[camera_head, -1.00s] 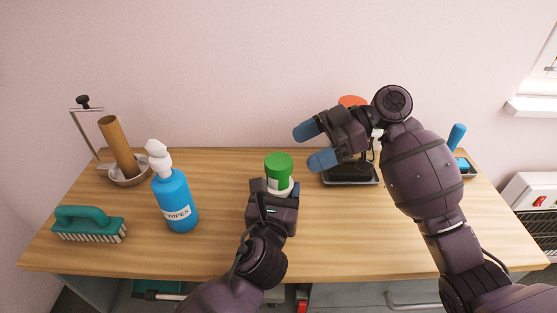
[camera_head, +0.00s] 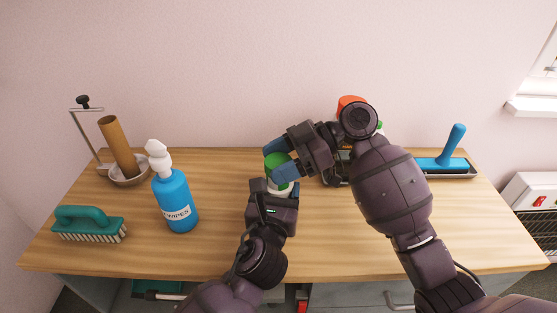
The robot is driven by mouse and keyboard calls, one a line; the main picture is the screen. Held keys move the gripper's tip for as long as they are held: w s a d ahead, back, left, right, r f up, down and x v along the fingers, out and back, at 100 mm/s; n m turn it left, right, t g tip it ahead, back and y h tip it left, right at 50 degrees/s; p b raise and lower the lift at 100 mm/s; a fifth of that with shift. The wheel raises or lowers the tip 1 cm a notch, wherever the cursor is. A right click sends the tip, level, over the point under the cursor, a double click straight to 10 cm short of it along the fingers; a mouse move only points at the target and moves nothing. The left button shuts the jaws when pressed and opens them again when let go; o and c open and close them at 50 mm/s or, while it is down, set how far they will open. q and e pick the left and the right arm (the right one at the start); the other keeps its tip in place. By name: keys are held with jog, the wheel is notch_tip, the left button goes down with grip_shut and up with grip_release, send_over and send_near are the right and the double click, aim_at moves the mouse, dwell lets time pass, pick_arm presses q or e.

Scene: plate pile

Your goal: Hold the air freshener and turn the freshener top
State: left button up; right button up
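The air freshener (camera_head: 276,188) stands upright on the table, with a white lower body and a green top (camera_head: 276,160). My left gripper (camera_head: 277,187) is at the white body from the front and appears shut on it; its fingertips are largely hidden. My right gripper (camera_head: 278,162) comes in from the right at the height of the green top. Its blue fingers lie on the far and near sides of the top, still spread about as wide as before. The near finger covers part of the freshener, so contact is hard to tell.
A blue wipes bottle (camera_head: 175,200) with a white pump stands left of the freshener. A teal brush (camera_head: 88,224) and a cardboard roll (camera_head: 119,146) are further left. A blue-handled tool (camera_head: 450,150) lies in a tray at right. A red-topped object (camera_head: 350,102) is partly behind my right arm.

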jog(key=c, duration=0.5)
jog(key=shift+m+t, duration=0.3)
jog(key=m+t, duration=0.5)
jog(key=t, duration=0.1)
jog(key=m+t+h, duration=0.1)
jog(key=m+t, duration=0.2)
jog(key=m+t+h, duration=0.2)
jog(key=m+t, duration=0.1)
jog(key=shift+h, duration=0.3)
jog(key=shift+m, duration=0.3)
jog(key=o, duration=0.9)
jog(key=shift+o, duration=0.2)
